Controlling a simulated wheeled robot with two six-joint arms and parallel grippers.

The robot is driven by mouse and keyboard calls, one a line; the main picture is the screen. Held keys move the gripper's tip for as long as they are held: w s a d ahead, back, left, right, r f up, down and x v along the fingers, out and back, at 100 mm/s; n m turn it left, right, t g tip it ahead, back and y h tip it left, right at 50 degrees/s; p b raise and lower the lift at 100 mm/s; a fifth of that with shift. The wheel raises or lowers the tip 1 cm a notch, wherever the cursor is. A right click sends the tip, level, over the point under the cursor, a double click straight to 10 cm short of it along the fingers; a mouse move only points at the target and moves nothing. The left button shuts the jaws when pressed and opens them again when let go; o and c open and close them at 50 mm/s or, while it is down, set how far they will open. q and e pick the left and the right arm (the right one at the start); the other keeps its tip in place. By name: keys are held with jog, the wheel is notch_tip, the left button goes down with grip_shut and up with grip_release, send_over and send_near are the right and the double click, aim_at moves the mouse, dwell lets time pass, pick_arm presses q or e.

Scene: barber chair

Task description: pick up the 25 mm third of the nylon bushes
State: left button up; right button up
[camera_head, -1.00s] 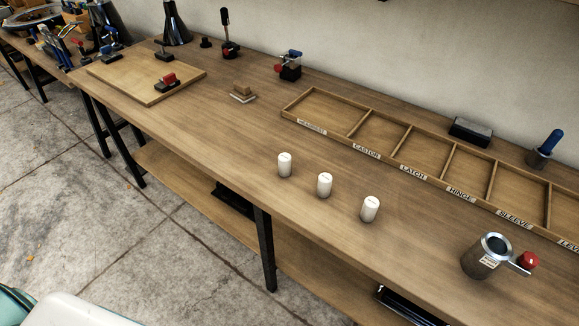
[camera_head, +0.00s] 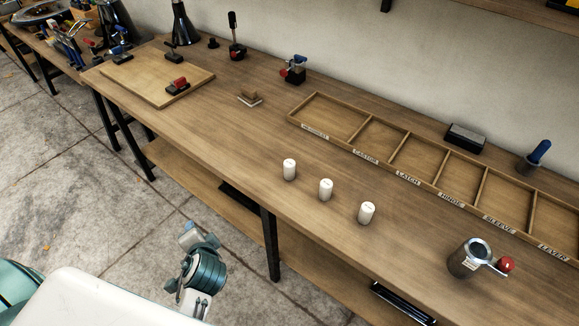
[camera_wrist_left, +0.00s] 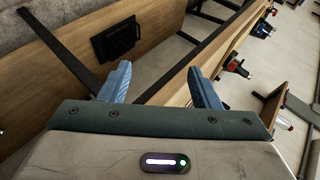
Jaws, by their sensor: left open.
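Three white nylon bushes stand upright in a slanting row on the wooden bench: the left bush (camera_head: 289,170), the middle bush (camera_head: 326,189) and the right bush (camera_head: 367,213). They look alike, and any size marks on their tops are too small to read. My left arm shows low in the head view, in front of the bench and apart from the bushes. In the left wrist view my left gripper (camera_wrist_left: 158,80) is open, with nothing between its blue fingers. No bush shows in that view. My right gripper is not in view.
A labelled compartment tray (camera_head: 430,180) lies behind the bushes. A metal cup (camera_head: 468,258) with a red-knobbed lever stands to their right. A wooden board (camera_head: 150,75) with clamps lies at far left, and a small block (camera_head: 249,97) nearer. Bench around the bushes is clear.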

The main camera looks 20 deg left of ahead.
pick_arm(q)
jog(key=w+r+m+t+y, duration=0.2)
jog(key=w+r+m+t, duration=0.1)
jog(key=w+r+m, duration=0.1)
jog(key=m+t+h, duration=0.7)
jog(key=m, duration=1.7)
send_near(288, 169)
jog(key=shift+w+a, duration=0.4)
jog(key=shift+w, duration=0.1)
jog(key=shift+w+d+r+p, duration=0.1)
jog(key=shift+w+p, duration=0.25)
jog(key=w, duration=0.3)
jog(key=w+p, duration=0.1)
jog(key=shift+w+a, duration=0.3)
jog(key=shift+a, duration=0.1)
jog(key=shift+w+f+p, duration=0.15)
jog(key=shift+w+p, duration=0.05)
jog(key=shift+w, duration=1.2)
jog(key=shift+w+f+p, duration=0.1)
jog(key=shift+w+p, duration=0.05)
jog(key=shift+w, duration=1.25)
jog(key=shift+s, duration=0.1)
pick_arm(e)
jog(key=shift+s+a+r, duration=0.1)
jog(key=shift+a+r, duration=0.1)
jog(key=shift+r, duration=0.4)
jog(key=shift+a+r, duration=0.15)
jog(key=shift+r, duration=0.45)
